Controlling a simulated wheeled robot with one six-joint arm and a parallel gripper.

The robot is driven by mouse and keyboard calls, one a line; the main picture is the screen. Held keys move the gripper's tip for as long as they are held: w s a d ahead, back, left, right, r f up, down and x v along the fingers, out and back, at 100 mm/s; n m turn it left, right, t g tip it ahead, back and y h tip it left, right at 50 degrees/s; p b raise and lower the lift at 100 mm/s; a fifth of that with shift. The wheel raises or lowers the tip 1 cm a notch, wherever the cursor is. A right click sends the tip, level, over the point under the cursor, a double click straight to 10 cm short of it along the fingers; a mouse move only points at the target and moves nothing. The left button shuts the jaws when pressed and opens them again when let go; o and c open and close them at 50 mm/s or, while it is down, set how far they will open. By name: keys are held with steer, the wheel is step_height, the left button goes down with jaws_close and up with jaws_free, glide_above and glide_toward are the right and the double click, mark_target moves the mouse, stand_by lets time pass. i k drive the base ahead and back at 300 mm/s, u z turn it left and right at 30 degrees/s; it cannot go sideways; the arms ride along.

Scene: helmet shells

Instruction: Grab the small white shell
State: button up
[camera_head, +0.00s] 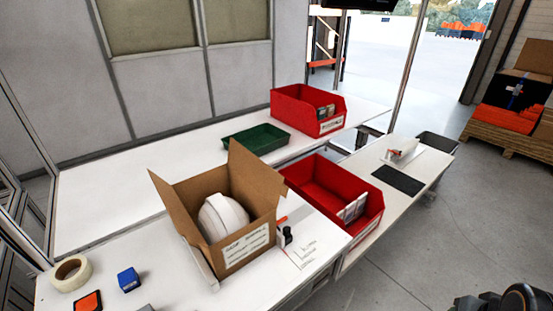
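A white helmet shell (222,217) sits inside an open cardboard box (247,250) on the white table (190,292). Its rounded top shows above the front wall; its lower part is hidden by the box. The box flaps stand up, and a printed label is on its front. I cannot tell from this view whether other shells lie in the box. My gripper is not in view. A dark rounded part, which may belong to my arm, shows at the bottom right corner, well away from the box.
A red bin (357,238) with white items stands right of the box. Another red bin (285,104) and a green tray (256,140) are behind. A tape roll (70,273), a blue block (128,280) and an orange item (88,302) lie front left. Free floor is at right.

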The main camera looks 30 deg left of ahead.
mark_target(219, 217)
steer(key=u, duration=1.65)
steer(key=k, duration=0.6)
steer(key=z, duration=0.2)
steer(key=i, duration=1.55)
steer(key=u, duration=0.9)
